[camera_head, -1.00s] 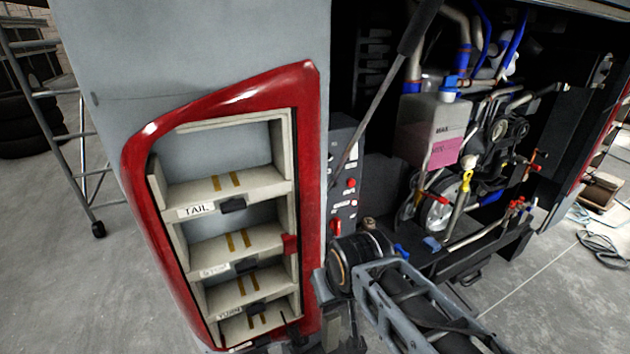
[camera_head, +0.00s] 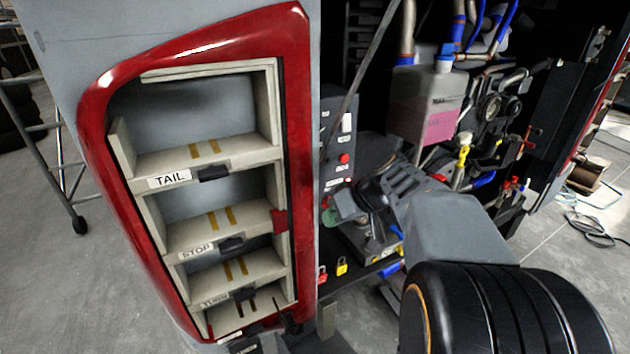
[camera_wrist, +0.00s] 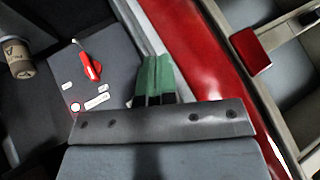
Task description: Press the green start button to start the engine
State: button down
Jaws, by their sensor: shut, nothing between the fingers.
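The dark grey control panel (camera_head: 338,135) stands just right of the red-framed lamp housing, inside the open engine bay. It carries a white switch (camera_head: 347,122), a red button (camera_head: 344,158) and small labels. In the wrist view the panel (camera_wrist: 112,68) shows a red switch (camera_wrist: 91,66) and white labels. I cannot make out a green start button in either current view. My gripper (camera_wrist: 155,78), with green fingertips, is shut and empty. It is over the panel's edge beside the red frame.
The red lamp frame (camera_head: 301,130) with several pale shelves is close on the left. A coolant tank (camera_head: 425,105), hoses and pulleys fill the bay on the right. A paper cup (camera_wrist: 18,58) is at the wrist view's left.

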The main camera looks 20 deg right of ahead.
jog(key=w+d+r+n+t+y, duration=0.2)
jog(key=w+d+n+t, duration=0.1)
jog(key=w+d, duration=0.1)
jog(key=shift+w+d+r+n+b, duration=0.3)
jog(key=shift+d+r+n+b, duration=0.05)
jog(key=shift+d+n+b, duration=0.1)
jog(key=shift+w+a+p, duration=0.2)
jog(key=shift+w+p, duration=0.4)
jog(key=shift+w, duration=0.85)
jog(key=shift+w+a+p, duration=0.15)
jog(key=shift+w+p, duration=0.45)
jog(key=shift+w, duration=0.9)
jog(key=shift+w+a+p, duration=0.2)
jog(key=shift+w+p, duration=0.4)
jog(key=shift+w, duration=0.85)
jog(key=shift+w+a+b, duration=0.1)
jog(key=shift+w+b, duration=0.6)
jog(key=shift+w, duration=0.2)
jog(key=shift+s+b, duration=0.2)
jog(key=shift+b, duration=0.1)
jog(key=shift+s+b, duration=0.65)
jog(key=shift+s, duration=0.05)
